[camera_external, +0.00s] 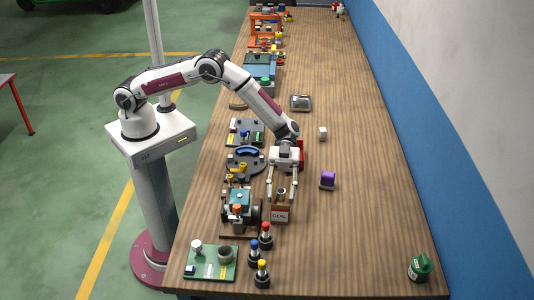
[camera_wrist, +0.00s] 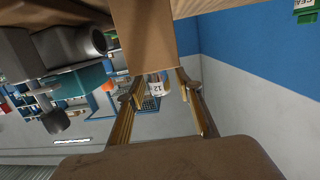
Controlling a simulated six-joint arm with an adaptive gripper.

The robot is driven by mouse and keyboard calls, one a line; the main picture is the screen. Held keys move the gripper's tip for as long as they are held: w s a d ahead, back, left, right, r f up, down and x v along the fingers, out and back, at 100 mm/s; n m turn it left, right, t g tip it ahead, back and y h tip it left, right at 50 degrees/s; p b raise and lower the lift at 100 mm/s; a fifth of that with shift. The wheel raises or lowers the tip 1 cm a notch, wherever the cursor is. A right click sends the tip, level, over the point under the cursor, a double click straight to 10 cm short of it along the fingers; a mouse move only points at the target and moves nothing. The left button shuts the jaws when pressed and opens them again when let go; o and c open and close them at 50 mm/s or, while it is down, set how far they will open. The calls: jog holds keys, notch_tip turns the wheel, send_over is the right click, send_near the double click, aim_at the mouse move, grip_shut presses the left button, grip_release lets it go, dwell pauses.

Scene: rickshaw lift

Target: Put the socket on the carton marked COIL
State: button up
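The carton marked COIL (camera_external: 280,214) stands on the bench below my gripper in the external view. The small socket (camera_external: 281,192) shows at the carton's top. In the wrist view the socket (camera_wrist: 157,89), with "12" on it, is at the edge of a brown carton face (camera_wrist: 145,35). My gripper (camera_external: 282,198) is low over the carton, its fingers apart on either side of the socket. The wrist view shows the fingers (camera_wrist: 160,90) with a gap beside the socket. The contact under the socket is hard to see.
A machine with a teal block (camera_external: 239,199) stands close left of the carton. Bottles with red (camera_external: 265,232), blue and yellow tops stand in front. A green container (camera_external: 420,267) is front right; the bench between is clear.

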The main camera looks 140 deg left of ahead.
jog(key=shift+r, duration=0.2)
jog(key=v, duration=1.2)
jog(key=shift+f, duration=0.1)
dwell(0.8)
